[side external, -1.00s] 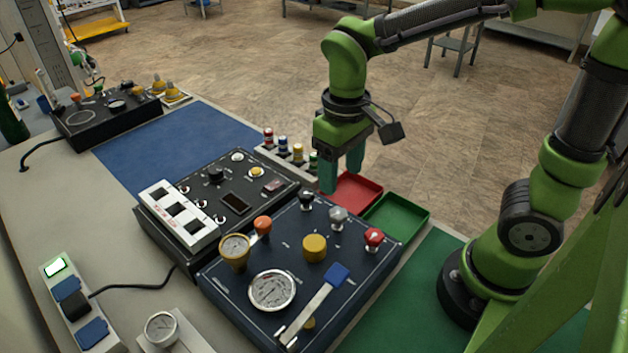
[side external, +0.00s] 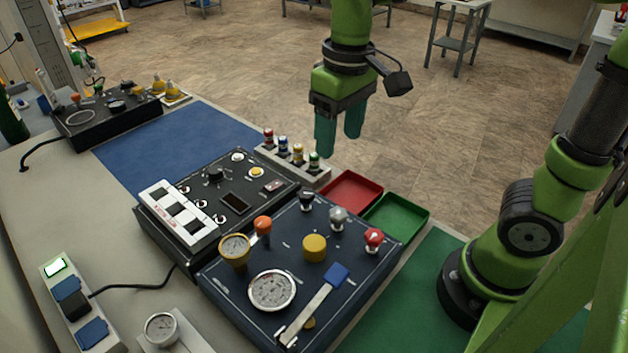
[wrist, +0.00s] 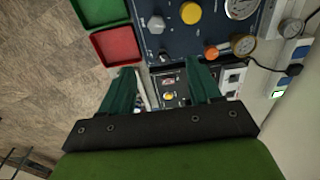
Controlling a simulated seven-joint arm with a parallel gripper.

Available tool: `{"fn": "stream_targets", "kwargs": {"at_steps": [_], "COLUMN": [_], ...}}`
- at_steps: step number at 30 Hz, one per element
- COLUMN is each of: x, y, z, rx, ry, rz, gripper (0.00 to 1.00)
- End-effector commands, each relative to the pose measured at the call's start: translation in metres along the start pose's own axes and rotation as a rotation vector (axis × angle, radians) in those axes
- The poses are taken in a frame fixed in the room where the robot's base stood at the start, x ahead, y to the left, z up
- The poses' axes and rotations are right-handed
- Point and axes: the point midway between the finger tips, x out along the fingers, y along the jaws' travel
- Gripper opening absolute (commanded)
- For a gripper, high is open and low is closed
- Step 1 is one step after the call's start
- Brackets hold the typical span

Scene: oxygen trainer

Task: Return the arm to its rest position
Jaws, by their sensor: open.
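My gripper (side external: 340,134) is open and empty, with its two teal fingers pointing down. In the side view it hangs in the air above and behind the red tray (side external: 352,192) and the rack of coloured plugs (side external: 292,163). In the wrist view my gripper (wrist: 161,80) shows both fingers spread apart with nothing held between them. The red tray also shows in the wrist view (wrist: 116,46), left of the fingers. My arm's upper part runs out of the top of the side view.
A dark blue panel (side external: 232,283) with gauges, knobs and a blue-ended lever stands in front. A black panel (side external: 262,203) sits left of it. A green tray (side external: 397,217) lies beside the red one. A blue mat (side external: 150,150) is mostly bare. The air around my gripper is clear.

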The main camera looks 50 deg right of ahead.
Motion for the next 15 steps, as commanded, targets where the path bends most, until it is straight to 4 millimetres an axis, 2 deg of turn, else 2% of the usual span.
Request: {"fn": "stream_targets", "kwargs": {"at_steps": [5,12,15], "x": [0.010,0.011,0.009], "y": [0.014,0.042,0.050], "z": [0.013,0.038,0.046], "rx": [0.084,0.271,0.318], "ry": [0.173,0.449,0.511], "rz": [-0.097,-0.231,-0.257], "gripper": [0.63,0.63,0.63]}}
